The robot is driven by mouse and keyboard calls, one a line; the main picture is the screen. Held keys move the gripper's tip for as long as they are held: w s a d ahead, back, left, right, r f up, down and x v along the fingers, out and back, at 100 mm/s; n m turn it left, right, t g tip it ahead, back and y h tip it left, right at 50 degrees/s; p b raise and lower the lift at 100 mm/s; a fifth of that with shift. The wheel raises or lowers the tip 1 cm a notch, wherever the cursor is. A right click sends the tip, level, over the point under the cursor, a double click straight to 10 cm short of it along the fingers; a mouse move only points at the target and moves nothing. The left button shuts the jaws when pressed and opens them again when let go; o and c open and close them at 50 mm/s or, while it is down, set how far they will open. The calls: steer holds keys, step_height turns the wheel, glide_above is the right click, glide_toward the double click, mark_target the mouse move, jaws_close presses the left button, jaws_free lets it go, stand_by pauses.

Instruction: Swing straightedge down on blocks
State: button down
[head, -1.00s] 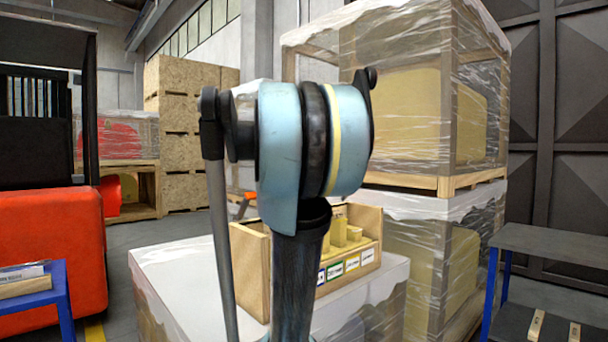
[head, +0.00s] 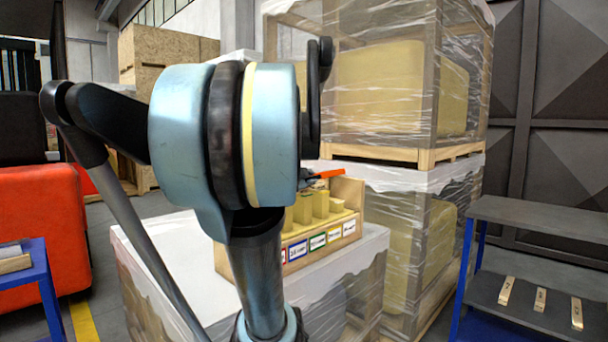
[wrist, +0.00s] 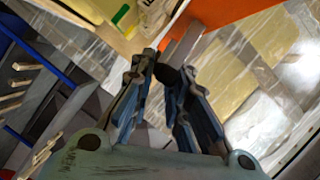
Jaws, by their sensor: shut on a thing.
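The yellow blocks (head: 320,204) stand side by side at stepped heights in a wooden box (head: 348,236) with coloured labels on its front. An orange straightedge (head: 328,174) shows just above the blocks' tops. In the wrist view the orange straightedge (wrist: 238,18) crosses the top, with a grey bar (wrist: 184,44) running from it to the fingers. My gripper (wrist: 166,72) is shut on that grey part. Part of the box and blocks shows at the top of the wrist view. In the head view my arm hides most of the gripper and the box's left end; contact with the blocks cannot be told.
The box stands on a wrapped white-topped pallet load (head: 190,250). Tall wrapped crates (head: 400,90) rise close behind it. A grey shelf unit (head: 550,225) with labelled wooden pieces is at right. A blue stand (head: 35,275) and a red vehicle (head: 75,235) are at left.

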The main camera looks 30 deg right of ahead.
steer(key=shift+s+d+f, duration=0.1)
steer(key=shift+f, duration=0.45)
steer(key=c, duration=1.6)
jaws_free()
steer(key=v, duration=1.2)
